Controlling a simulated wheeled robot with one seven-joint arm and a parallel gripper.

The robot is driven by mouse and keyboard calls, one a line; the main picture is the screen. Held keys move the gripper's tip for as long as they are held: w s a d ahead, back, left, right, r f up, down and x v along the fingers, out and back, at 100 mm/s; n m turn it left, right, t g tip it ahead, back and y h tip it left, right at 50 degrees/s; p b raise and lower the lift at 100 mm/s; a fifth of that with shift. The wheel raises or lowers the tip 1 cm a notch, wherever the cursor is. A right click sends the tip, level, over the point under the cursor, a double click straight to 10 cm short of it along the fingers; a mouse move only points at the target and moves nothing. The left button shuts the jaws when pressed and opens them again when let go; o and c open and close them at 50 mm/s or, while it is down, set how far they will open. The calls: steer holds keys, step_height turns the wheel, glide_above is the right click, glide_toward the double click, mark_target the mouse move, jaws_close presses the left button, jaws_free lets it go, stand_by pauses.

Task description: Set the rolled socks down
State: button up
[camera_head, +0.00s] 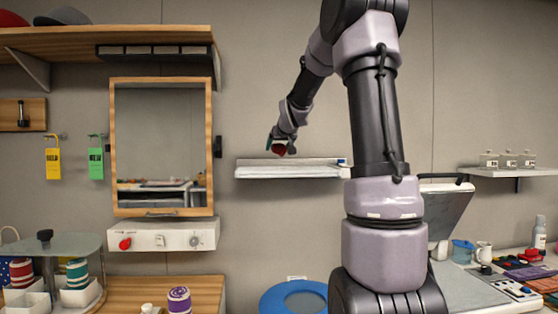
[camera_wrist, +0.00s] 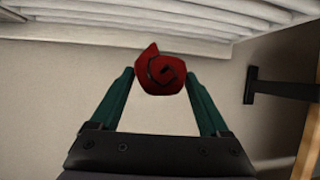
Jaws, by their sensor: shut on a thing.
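The rolled socks (camera_wrist: 160,72) are a small dark red roll with a spiral end, held between the two green fingertips of my gripper (camera_wrist: 158,82) in the wrist view. In the head view the red socks (camera_head: 279,149) show at the end of my arm, with my gripper (camera_head: 282,142) shut on them. They appear just in front of or above a narrow white wall shelf (camera_head: 290,171). The slatted underside or face of a white shelf (camera_wrist: 220,20) spans the top of the wrist view. I cannot tell whether the socks touch the shelf.
A wood-framed mirror (camera_head: 160,145) hangs left of the shelf, above a white control box (camera_head: 160,236). A blue ring-shaped thing (camera_head: 294,297) is below. Yellow and green tags hang at left. A crowded counter and a shelf of jars (camera_head: 507,160) are at right.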

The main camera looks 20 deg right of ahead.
mark_target(280, 155)
steer(key=shift+f, duration=2.15)
steer(key=shift+f, duration=0.1)
steer(key=o, duration=1.2)
